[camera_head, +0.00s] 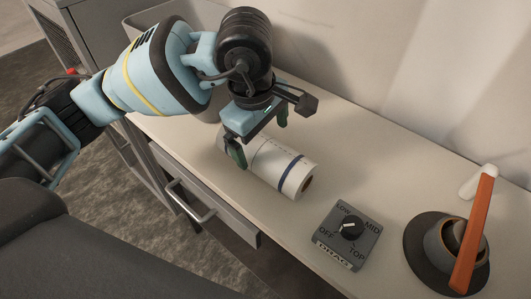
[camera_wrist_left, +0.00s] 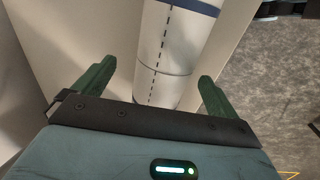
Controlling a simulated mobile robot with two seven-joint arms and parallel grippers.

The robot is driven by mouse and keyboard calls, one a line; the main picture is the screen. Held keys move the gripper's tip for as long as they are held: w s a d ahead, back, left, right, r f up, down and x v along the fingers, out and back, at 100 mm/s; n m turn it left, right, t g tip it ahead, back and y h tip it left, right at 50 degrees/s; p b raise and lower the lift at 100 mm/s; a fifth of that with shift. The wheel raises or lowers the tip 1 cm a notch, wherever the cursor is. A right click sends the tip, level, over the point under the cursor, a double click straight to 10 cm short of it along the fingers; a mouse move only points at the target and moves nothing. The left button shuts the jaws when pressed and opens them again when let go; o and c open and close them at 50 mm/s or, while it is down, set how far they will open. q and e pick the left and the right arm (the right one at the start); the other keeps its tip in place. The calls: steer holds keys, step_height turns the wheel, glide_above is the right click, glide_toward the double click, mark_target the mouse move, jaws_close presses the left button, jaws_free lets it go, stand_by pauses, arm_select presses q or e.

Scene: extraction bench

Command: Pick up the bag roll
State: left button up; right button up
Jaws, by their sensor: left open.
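The bag roll (camera_head: 271,167) is a white cylinder with a dark blue band near its right end and a brown core. It lies on its side on the bench. In the left wrist view, the bag roll (camera_wrist_left: 170,55) runs up from between the fingers, with a dashed line along it. My left gripper (camera_head: 258,138) is open over the left part of the roll, one green finger on the near side and one on the far side. In the left wrist view, my left gripper (camera_wrist_left: 150,87) has its fingers apart around the roll. I cannot tell whether they touch it. My right gripper is not in view.
The bench (camera_head: 372,165) has free room behind the roll. A grey dial box (camera_head: 347,235) marked DRAG stands to the right. Beyond it, an orange-handled tool (camera_head: 473,232) leans in a round dark holder (camera_head: 420,252). A drawer handle (camera_head: 190,207) juts from the bench front.

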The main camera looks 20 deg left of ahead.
arm_select(q)
steer(key=shift+s+f, duration=0.1)
steer(key=shift+f, duration=2.5)
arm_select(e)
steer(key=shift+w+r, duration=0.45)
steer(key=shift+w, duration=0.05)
arm_select(q)
steer(key=shift+c, duration=0.5)
steer(key=c, duration=1.2)
steer(key=shift+o, duration=0.2)
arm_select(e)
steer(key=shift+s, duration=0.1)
arm_select(q)
steer(key=shift+r, duration=0.1)
